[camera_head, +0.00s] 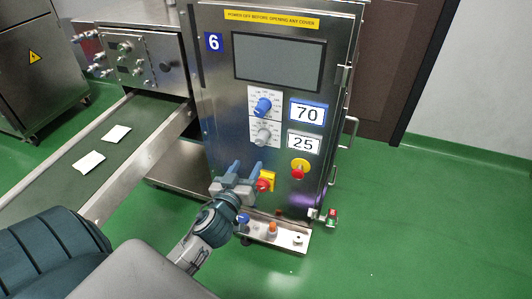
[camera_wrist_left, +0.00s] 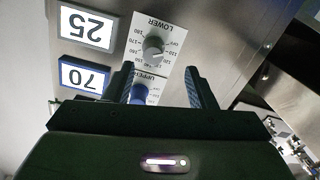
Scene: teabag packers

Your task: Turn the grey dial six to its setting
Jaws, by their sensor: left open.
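The grey dial (camera_head: 263,137) sits on a white scale plate on the front of the steel machine marked 6, below a blue dial (camera_head: 263,107). It also shows in the left wrist view (camera_wrist_left: 153,46), upside down, on a plate reading LOWER. A card reading 25 (camera_head: 303,143) is to its right in the head view, and a card reading 70 (camera_head: 308,114) is above that. My left gripper (camera_head: 247,166) is open and empty, below the grey dial in the head view. In the wrist view the gripper (camera_wrist_left: 158,70) has its fingertips apart, with the dial beyond them. My right gripper is not seen.
A red emergency button on yellow (camera_head: 299,168) is right of the gripper, and a red and yellow switch (camera_head: 265,182) is close beside it. A small shelf (camera_head: 285,238) juts out below. A conveyor with two white packets (camera_head: 117,133) is left. Green floor is clear at right.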

